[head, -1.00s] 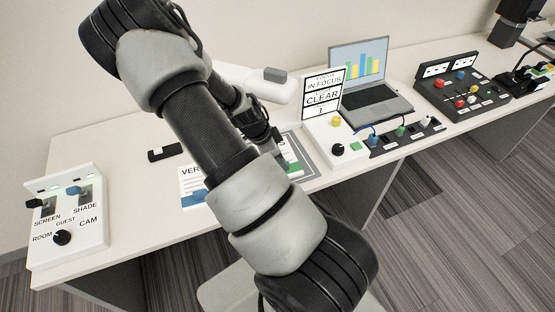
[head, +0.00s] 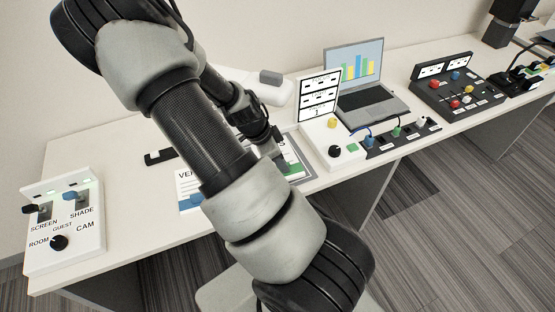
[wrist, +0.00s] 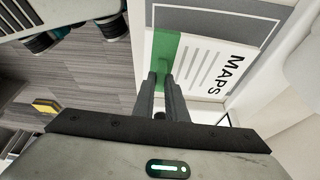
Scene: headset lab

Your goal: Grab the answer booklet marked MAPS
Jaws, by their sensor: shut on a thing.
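The MAPS booklet (wrist: 207,68) is white with a green band along one edge, and fills the upper middle of the wrist view. My gripper (wrist: 161,78) is shut on its green edge. In the head view the booklet (head: 294,158) shows only in part beside my gripper (head: 281,160), within a grey-bordered area on the desk; my arm hides the rest. I cannot tell whether it is lifted off the desk.
Another booklet (head: 186,184), its title starting "VER", lies left of my arm, partly hidden. A white control box (head: 65,232) stands at the desk's left end. A white panel with a sign (head: 319,97), a laptop (head: 370,103) and a black switch panel (head: 460,90) stand to the right.

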